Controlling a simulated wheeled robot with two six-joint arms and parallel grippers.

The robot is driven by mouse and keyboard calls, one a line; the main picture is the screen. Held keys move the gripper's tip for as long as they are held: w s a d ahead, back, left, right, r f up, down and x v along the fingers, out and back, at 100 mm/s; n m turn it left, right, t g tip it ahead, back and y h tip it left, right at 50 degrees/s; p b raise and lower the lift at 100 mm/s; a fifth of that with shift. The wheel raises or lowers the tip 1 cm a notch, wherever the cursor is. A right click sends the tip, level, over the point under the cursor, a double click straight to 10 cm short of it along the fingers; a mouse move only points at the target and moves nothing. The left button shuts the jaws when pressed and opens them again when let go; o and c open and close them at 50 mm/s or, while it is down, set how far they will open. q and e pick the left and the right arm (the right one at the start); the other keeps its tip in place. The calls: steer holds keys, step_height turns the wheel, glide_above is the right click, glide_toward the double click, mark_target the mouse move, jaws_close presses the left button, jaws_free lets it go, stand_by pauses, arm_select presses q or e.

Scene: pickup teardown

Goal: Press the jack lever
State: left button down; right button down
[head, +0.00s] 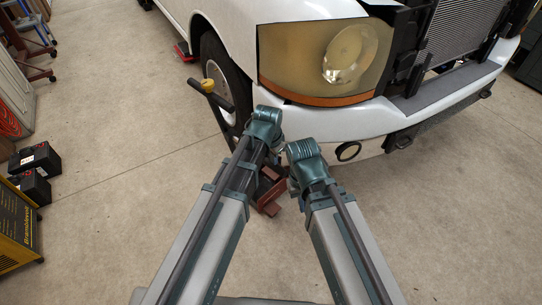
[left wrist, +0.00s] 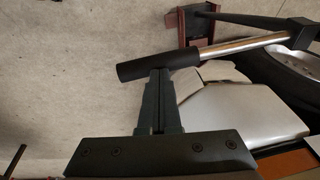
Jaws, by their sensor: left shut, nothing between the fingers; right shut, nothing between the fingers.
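The jack lever (left wrist: 248,44) shows in the left wrist view as a bright metal rod with a black grip (left wrist: 140,67) at its left end. My left gripper (left wrist: 160,76) is shut and empty, its tips at the black grip and overlapping it in the picture; I cannot tell whether they touch. In the head view my left gripper (head: 265,124) is in front of the truck's corner, its fingertips hidden. My right gripper (head: 304,158) is to its right and lower, shut and empty. Reddish-brown jack parts (head: 268,207) show partly between my arms.
The white truck (head: 225,18) stands close ahead, with its headlight (head: 320,62) and front wheel (head: 219,62) near my grippers. Black batteries (head: 34,172) lie at left. Floor between is clear.

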arm_select(q)
step_height(320, 180, down, 8)
steer(key=t+y+b, duration=0.1)
steer(key=b, duration=0.7)
steer(key=shift+s+d+f, duration=0.25)
steer(key=shift+s, duration=0.05)
steer(key=shift+a, duration=0.1)
steer(key=shift+r, duration=0.1)
